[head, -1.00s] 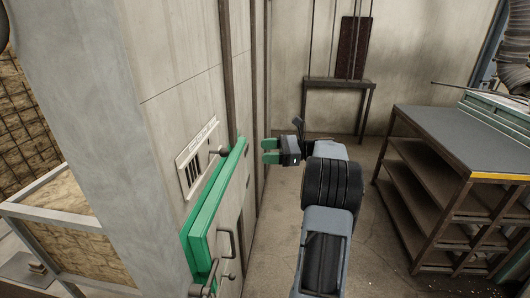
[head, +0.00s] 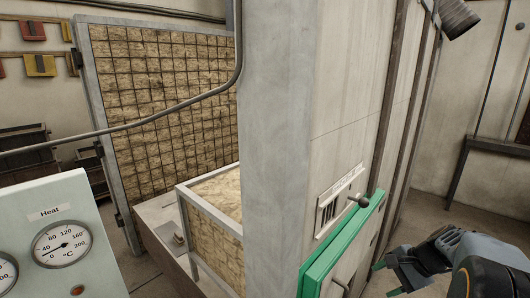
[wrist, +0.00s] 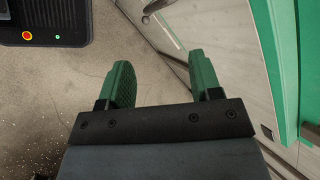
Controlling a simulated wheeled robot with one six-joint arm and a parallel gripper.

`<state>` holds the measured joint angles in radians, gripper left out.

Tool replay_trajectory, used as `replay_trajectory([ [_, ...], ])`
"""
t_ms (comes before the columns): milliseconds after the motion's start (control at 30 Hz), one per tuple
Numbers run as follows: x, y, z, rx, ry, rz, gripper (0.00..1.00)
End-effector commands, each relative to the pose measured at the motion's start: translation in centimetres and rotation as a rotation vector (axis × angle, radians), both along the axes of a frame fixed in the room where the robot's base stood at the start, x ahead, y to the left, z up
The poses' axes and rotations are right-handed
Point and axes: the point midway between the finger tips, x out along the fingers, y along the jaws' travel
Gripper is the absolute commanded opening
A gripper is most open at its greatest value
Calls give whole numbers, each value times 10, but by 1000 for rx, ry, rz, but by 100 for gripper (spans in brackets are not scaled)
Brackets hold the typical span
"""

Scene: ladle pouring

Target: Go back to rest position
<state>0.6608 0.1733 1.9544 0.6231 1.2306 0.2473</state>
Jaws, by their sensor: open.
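My gripper (wrist: 160,88) is open and empty in the wrist view, with its two green fingers apart over the concrete floor. In the head view my gripper (head: 388,279) is at the lower right, just right of the green panel (head: 340,245) on the pale furnace wall. The green panel also shows at the right edge of the wrist view (wrist: 282,60). A gap shows between the fingers and the panel in the head view.
A wall of wire-meshed tan insulation (head: 160,100) stands behind the pale wall. A framed tan box (head: 213,230) juts out beside it. A gauge panel marked Heat (head: 60,230) is at the lower left. A dark metal stand (head: 470,150) is at the far right.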

Motion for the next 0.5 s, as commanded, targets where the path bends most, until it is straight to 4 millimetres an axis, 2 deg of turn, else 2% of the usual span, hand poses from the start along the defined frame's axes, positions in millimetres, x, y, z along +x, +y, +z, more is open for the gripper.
replay_trajectory([
  [33,-15,21,0,-128,-17,131,58],
  [200,-62,66,2,-518,-110,571,58],
  [333,-87,92,9,-708,-195,804,58],
  [500,-108,123,21,-814,-299,952,58],
])
